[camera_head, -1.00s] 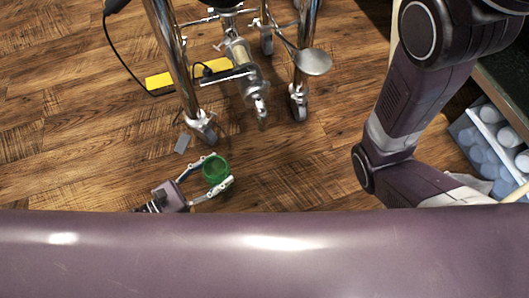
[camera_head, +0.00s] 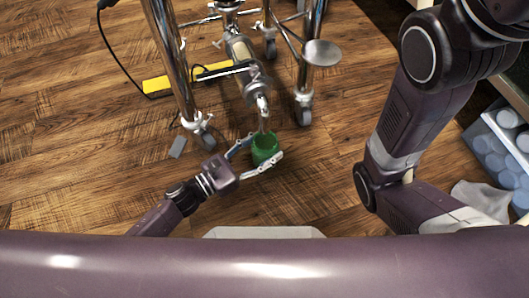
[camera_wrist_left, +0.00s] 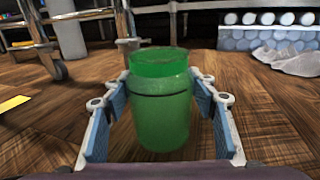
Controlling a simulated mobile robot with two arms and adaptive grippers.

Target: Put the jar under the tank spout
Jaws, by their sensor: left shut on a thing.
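The green jar (camera_head: 266,150) is upright in my left gripper (camera_head: 262,149), its fingers shut around it from both sides. In the left wrist view the jar (camera_wrist_left: 160,105) stands between the blue finger pads. The tank spout (camera_head: 262,105) is a metal nozzle hanging from the steel valve assembly under the tank frame. In the head view the spout's tip appears right at the jar's far rim; the height gap between them cannot be told. My right arm (camera_head: 405,130) comes in at the right, its gripper out of sight.
Steel tank legs (camera_head: 170,65) on casters stand on the wooden floor either side of the spout. A yellow strip (camera_head: 157,85), a cable and a small grey piece (camera_head: 178,147) lie to the left. A crate of bottles (camera_head: 490,140) stands at the far right.

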